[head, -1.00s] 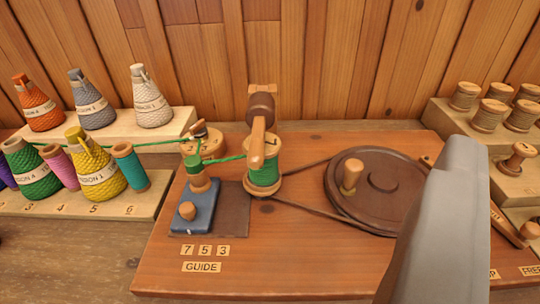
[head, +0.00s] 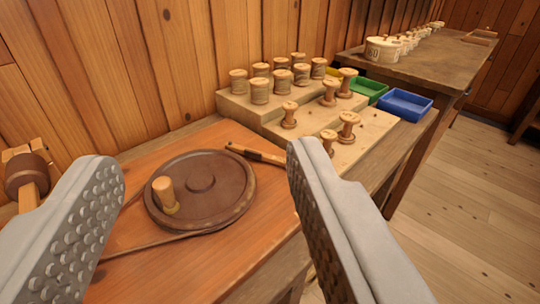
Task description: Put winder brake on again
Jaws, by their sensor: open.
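The winder stands on a reddish wooden board (head: 185,275). Its round dark brown wheel (head: 225,195) has an upright wooden crank knob (head: 165,193). A dark bar with a light wooden part (head: 252,152), which looks like the brake lever, lies at the wheel's far right edge. Its right end is hidden behind my right finger, so I cannot tell its setting. My gripper (head: 205,165) is open and empty, its grey studded fingers on either side of the wheel in the picture. The winder's brown spindle head (head: 25,172) shows at the left edge, partly covered by my left finger.
A stepped stand (head: 235,108) holds several wooden spools just behind the lever. Green (head: 368,88) and blue (head: 405,103) trays sit to its right. A further table (head: 430,55) carries round containers. A plank wall closes the back left; open floor lies right.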

